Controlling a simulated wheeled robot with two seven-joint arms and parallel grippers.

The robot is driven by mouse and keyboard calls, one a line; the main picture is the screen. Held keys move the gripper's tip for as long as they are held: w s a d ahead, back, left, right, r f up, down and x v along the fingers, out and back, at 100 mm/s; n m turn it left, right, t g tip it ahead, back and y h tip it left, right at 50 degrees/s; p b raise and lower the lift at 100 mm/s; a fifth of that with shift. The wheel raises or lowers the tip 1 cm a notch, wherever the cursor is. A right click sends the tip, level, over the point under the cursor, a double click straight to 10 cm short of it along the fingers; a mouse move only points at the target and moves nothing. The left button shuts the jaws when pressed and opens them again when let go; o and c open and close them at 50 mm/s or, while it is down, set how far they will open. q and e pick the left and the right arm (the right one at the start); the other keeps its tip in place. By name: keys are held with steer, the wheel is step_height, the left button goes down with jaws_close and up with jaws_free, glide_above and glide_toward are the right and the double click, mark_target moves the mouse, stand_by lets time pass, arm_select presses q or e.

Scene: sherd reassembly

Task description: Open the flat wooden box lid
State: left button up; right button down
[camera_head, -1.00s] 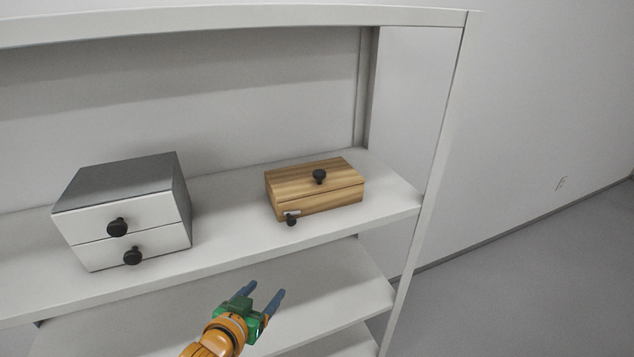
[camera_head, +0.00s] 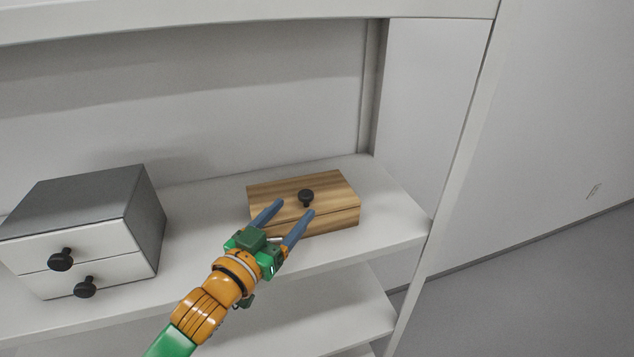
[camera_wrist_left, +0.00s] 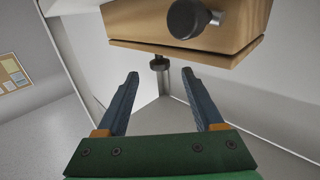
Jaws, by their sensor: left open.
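The flat wooden box (camera_head: 335,208) sits on the upper shelf, its lid (camera_head: 275,190) closed. A black knob (camera_head: 306,197) stands on the lid. My left gripper (camera_head: 293,209) is open and empty at the box's front, its fingers pointing towards the lid knob and overlapping the box in the head view. In the left wrist view the box (camera_wrist_left: 140,20) fills the top, with a black knob on a metal stem (camera_wrist_left: 187,18) close by. A smaller black knob (camera_wrist_left: 159,63) shows between the open fingertips (camera_wrist_left: 161,76), seemingly beyond them. The front knob is hidden behind my gripper in the head view.
A grey and white two-drawer cabinet (camera_head: 95,235) with black knobs stands left on the same shelf (camera_head: 205,225). The shelf's right upright (camera_head: 455,150) rises right of the box. Shelf space between cabinet and box is free. A lower shelf (camera_head: 350,310) lies below.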

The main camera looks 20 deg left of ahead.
mark_target(302, 198)
arm_select(q)
steer(key=shift+w+d+r+p, duration=0.1)
steer(key=shift+w+r+p, duration=0.15)
steer(key=shift+w, duration=0.25)
steer(key=shift+w+d+r+p, duration=0.1)
steer(key=shift+w+r+p, duration=0.1)
steer(key=shift+w, duration=0.3)
steer(key=shift+w+r, duration=0.1)
steer(key=shift+w, duration=0.25)
steer(key=shift+w+d, duration=0.15)
steer(key=shift+w, duration=0.2)
steer(key=shift+w+d+f, duration=0.15)
steer(key=shift+w+f, duration=0.2)
steer(key=shift+w, duration=0.45)
steer(key=shift+s, duration=0.15)
steer(key=shift+c, duration=1.3)
steer(key=shift+s+r, duration=0.1)
jaws_close()
arm_select(e)
steer(key=shift+s+a+r, duration=0.1)
steer(key=shift+s+r, duration=0.7)
steer(key=shift+r, duration=0.05)
